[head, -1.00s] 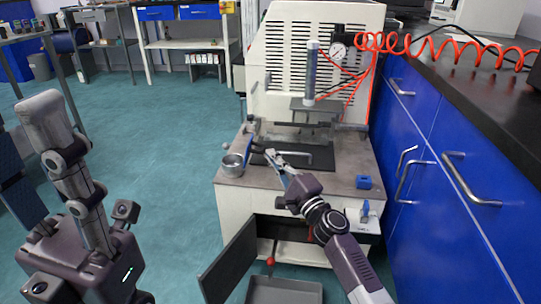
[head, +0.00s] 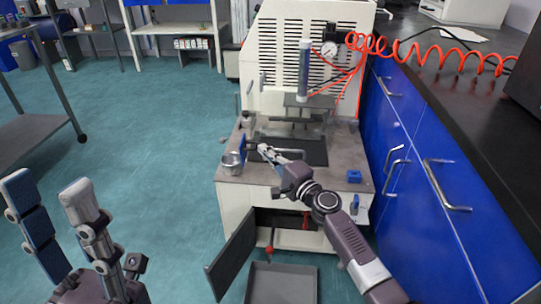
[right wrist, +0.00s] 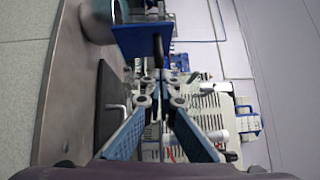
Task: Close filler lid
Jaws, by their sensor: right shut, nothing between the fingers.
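A small upright blue plate (head: 242,144) stands at the left side of the press table, behind a metal cup (head: 232,164); it looks like the filler lid, but I cannot be sure. In the right wrist view a blue plate (right wrist: 140,40) stands just beyond the fingers. My right gripper (head: 263,149) is shut and empty, close to the right of the plate; I cannot tell whether it touches. Its fingertips also show in the right wrist view (right wrist: 163,76). My left gripper (head: 47,187) is open and empty at the far left, away from the press.
The white press (head: 310,60) stands behind its table (head: 345,165). A blue block (head: 354,176) sits on the table's right.

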